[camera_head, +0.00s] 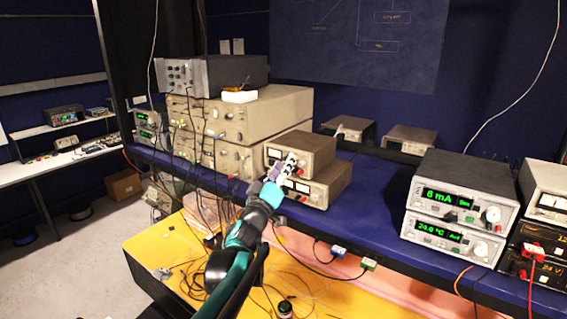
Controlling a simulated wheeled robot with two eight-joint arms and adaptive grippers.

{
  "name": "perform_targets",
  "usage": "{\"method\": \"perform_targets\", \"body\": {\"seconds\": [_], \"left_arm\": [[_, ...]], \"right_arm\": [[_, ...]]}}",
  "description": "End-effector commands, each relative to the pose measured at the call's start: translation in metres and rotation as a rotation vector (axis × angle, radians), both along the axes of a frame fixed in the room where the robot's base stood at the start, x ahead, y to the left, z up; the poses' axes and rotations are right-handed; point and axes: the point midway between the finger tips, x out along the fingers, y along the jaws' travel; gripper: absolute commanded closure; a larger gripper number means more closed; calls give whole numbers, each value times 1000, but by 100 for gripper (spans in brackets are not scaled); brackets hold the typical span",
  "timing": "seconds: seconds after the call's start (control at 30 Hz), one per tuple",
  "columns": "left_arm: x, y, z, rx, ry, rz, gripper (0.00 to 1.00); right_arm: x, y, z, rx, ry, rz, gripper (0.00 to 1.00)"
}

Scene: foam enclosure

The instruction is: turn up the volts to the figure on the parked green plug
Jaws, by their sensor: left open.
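A green plug (368,263) is at the front edge of the blue bench, right of centre, with a dark cable running from it; any figure on it is too small to read. My left gripper (284,168) is open and empty, in front of two stacked small beige meter units (318,185), and hides part of their fronts. I cannot tell whether it touches them. At the right edge, a black unit (527,267) shows orange digits that seem to read 24 V. My right gripper is out of view.
A blue plug (338,251) is left of the green one. Two grey units (455,208) with green displays, reading 8 mA and 24.0 °C, stand on the right. A red plug (532,250) is at the black unit. Loose cables cross the yellow surface (150,247) below.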

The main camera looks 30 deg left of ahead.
Motion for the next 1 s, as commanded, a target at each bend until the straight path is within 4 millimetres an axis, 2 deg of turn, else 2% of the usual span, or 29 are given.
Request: {"method": "perform_targets", "body": {"seconds": [0.27, 0.3, 0.43, 0.47, 0.77, 1.0], "left_arm": [[3, 0, 1, 0, 0, 0, 58], [3, 0, 1, 0, 0, 0, 61], [3, 0, 1, 0, 0, 0, 95], [3, 0, 1, 0, 0, 0, 100], [3, 1, 0, 13, -1, 1, 100], [3, 2, -2, 105, -9, 1, 100]], "right_arm": [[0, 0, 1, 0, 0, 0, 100], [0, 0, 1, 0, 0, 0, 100], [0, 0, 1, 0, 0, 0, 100], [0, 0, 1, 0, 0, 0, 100], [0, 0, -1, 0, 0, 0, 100], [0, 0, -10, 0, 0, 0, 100]]}}
